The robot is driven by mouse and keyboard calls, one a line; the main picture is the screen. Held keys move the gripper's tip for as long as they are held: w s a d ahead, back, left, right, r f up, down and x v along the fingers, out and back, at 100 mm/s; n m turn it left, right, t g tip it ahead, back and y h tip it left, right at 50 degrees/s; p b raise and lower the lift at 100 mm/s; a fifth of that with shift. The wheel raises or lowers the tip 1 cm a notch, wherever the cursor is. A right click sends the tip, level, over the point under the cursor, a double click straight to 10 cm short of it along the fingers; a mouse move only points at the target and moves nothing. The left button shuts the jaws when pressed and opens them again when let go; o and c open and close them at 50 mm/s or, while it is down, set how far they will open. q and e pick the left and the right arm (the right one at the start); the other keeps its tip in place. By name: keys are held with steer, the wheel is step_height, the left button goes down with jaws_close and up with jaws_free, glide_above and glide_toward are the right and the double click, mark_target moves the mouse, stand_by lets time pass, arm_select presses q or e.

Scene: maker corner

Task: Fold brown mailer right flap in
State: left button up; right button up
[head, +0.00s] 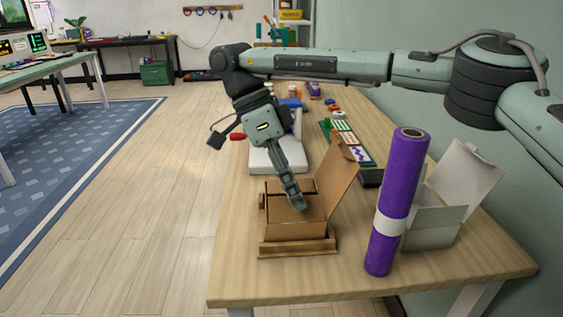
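The brown mailer (283,232) is an open cardboard box near the front of the wooden table. A tall brown panel (340,176) stands up and leans outward at its back right. A low brown flap lies along its front edge. My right gripper (299,206) reaches down from above, with its narrow fingers together and its tips at the box's top, over its right part. The fingers hide part of the inner panels, and I cannot tell whether the tips touch cardboard. I see nothing held between them. My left gripper is not in view.
A purple roll (398,190) with a white band stands upright right of the mailer. An open white box (431,222) is behind it. A white device (262,160), a black item (371,178) and a green board (326,130) lie farther back. The table's front left is clear.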

steer(key=v, duration=1)
steer(key=shift+a+r, duration=0.15)
